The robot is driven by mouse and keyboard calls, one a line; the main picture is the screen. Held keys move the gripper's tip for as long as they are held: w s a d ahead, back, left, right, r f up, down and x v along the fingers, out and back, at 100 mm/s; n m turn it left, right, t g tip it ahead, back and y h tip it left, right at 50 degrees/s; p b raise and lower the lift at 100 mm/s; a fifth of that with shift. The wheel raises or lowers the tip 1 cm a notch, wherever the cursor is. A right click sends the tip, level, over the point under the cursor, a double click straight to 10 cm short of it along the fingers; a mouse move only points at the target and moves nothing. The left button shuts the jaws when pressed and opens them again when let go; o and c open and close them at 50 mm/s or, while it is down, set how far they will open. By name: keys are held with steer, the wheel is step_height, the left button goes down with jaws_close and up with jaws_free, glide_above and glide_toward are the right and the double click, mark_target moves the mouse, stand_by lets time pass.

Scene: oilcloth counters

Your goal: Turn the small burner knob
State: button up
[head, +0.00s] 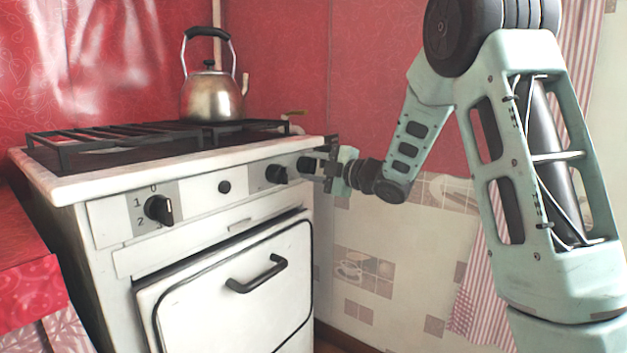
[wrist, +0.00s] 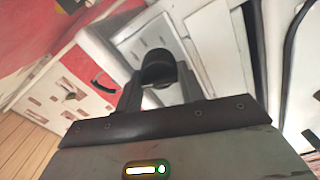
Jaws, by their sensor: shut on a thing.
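The small burner knob (head: 276,174) is black and sits at the right end of the stove's front panel, on a grey patch. My gripper (head: 293,170) reaches it from the right, and its dark fingers partly hide the panel there. In the wrist view the dark knob (wrist: 158,68) stands between the two fingers of my gripper (wrist: 160,88), which are shut on it. The knob's pointer and markings cannot be made out.
The white stove (head: 70,188) has a second black knob (head: 159,209) at left, a small black button (head: 224,187) and an oven door handle (head: 257,274). A kettle (head: 211,98) stands on the black grate (head: 95,140). A tiled wall (head: 375,235) lies to the right.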

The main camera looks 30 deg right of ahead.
steer(key=shift+f+n+b, duration=0.15)
steer(key=shift+n+b, duration=1.65)
steer(key=o, duration=0.9)
steer(key=shift+o, duration=0.2)
